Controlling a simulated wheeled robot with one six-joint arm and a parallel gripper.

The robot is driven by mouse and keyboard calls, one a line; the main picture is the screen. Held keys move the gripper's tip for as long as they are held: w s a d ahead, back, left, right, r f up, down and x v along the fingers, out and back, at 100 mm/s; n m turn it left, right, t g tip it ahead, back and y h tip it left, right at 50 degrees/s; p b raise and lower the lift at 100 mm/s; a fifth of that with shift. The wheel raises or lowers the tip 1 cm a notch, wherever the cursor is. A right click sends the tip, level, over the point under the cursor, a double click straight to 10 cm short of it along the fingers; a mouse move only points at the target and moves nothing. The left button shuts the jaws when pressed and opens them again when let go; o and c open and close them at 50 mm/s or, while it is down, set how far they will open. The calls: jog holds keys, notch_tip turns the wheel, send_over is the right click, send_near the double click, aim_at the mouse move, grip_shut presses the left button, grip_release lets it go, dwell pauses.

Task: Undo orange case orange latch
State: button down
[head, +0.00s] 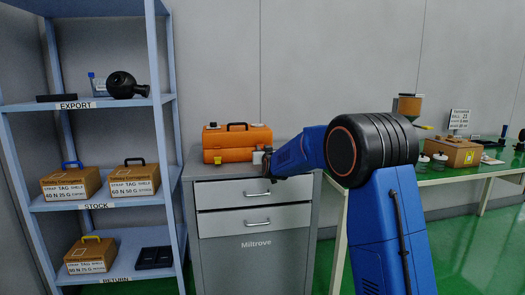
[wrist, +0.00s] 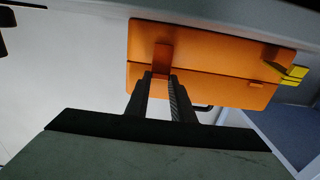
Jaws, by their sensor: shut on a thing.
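The orange case (head: 225,136) stands shut on top of the grey cabinet. It also fills the upper right of the wrist view (wrist: 215,50), where it appears upside down. Its orange latch (wrist: 162,52) sits across the seam between lid and base. A yellow latch (wrist: 292,73) is near the case's other end and also shows in the head view (head: 217,160). My gripper (wrist: 160,80) is at the orange latch, its two fingers closed on the latch's end. In the head view my gripper (head: 267,161) is at the case's right front, and it hides the orange latch there.
The cabinet (head: 250,240) has two drawers with handles below the case. A blue shelf unit (head: 168,190) with tagged boxes stands to the left. A green table (head: 455,178) with a cardboard box (head: 453,152) and jars is at the right.

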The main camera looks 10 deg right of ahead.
jog(key=shift+f, duration=0.2)
jog(key=shift+s+f+t, duration=0.4)
jog(key=shift+f+t, duration=0.3)
jog(key=shift+t, duration=0.4)
jog(key=shift+s+f+t, duration=0.2)
jog(key=shift+f+t, duration=0.3)
jog(key=shift+t, duration=0.4)
jog(key=shift+s+f+t, duration=0.15)
jog(key=shift+f+t, duration=0.3)
jog(key=shift+t, duration=0.45)
jog(key=c, duration=1.5)
grip_release()
jog(key=shift+s+f, duration=0.1)
jog(key=v, duration=1.7)
jog(key=shift+f, duration=0.15)
